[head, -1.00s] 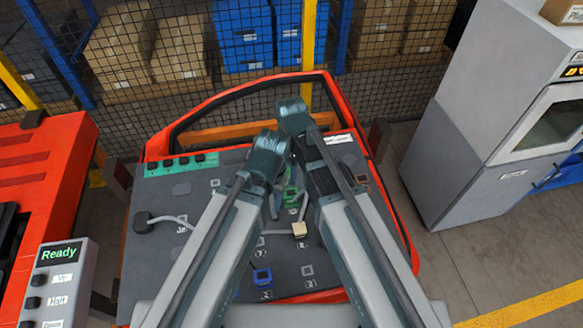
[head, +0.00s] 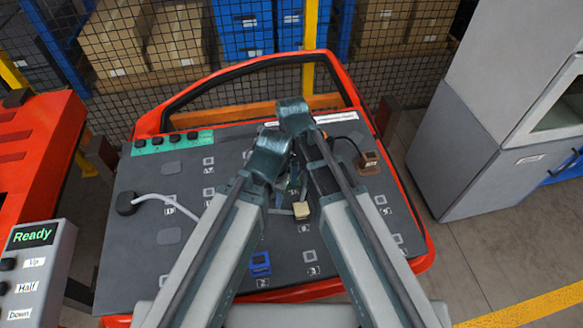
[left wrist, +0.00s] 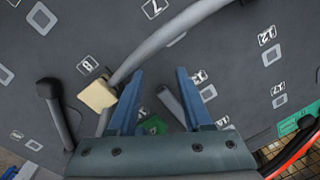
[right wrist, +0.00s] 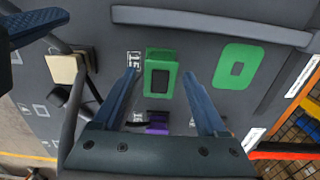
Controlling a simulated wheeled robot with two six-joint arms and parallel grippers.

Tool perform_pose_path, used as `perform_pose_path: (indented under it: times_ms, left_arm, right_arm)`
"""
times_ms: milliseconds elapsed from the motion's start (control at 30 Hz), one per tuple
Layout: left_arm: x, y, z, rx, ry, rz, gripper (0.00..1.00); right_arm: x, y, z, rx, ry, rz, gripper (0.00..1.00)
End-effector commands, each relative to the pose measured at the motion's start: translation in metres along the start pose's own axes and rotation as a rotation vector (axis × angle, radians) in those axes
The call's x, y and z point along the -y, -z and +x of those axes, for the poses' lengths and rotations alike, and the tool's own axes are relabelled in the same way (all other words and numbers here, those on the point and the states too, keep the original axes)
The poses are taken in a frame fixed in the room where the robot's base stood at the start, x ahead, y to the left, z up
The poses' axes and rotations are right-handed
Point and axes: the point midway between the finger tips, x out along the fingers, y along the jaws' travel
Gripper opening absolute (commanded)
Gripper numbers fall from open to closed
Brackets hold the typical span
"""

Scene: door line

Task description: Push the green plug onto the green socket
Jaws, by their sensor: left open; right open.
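In the right wrist view a raised green box-like piece with a dark recess (right wrist: 160,73), beside a label 15, looks like the green socket. In the head view my arms mostly hide the green pieces.
The dark door panel (head: 160,268) has a red frame. On it are a cream connector (head: 302,210), a blue socket (head: 260,263), a brown connector (head: 370,161) and a black knob with a grey cable (head: 126,203). A purple piece (right wrist: 157,122) sits near the green one.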

Motion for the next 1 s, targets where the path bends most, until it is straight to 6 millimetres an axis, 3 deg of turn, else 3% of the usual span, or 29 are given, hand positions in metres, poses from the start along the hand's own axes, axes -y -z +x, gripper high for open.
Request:
perform_pose_path:
  times_ms: [367, 767, 833, 867, 1000]
  left_arm:
    - [-0.0005, 0.0003, 0.0054, 0.000, 0.000, 0.000, 0.50]
    - [-0.0005, 0.0003, 0.0054, 0.000, 0.000, 0.000, 0.50]
    - [-0.0005, 0.0003, 0.0054, 0.000, 0.000, 0.000, 0.50]
    - [-0.0005, 0.0003, 0.0054, 0.000, 0.000, 0.000, 0.50]
    - [-0.0005, 0.0003, 0.0055, 0.000, 0.000, 0.000, 0.50]
  right_arm:
    - [0.0000, 0.0000, 0.0054, 0.000, 0.000, 0.000, 0.73]
    - [-0.0001, -0.0001, 0.0055, 0.000, 0.000, 0.000, 0.01]
    - [-0.0001, 0.0000, 0.0055, 0.000, 0.000, 0.000, 0.00]
    - [-0.0001, 0.0000, 0.0055, 0.000, 0.000, 0.000, 0.41]
    - [-0.0001, -0.0001, 0.0055, 0.000, 0.000, 0.000, 0.16]
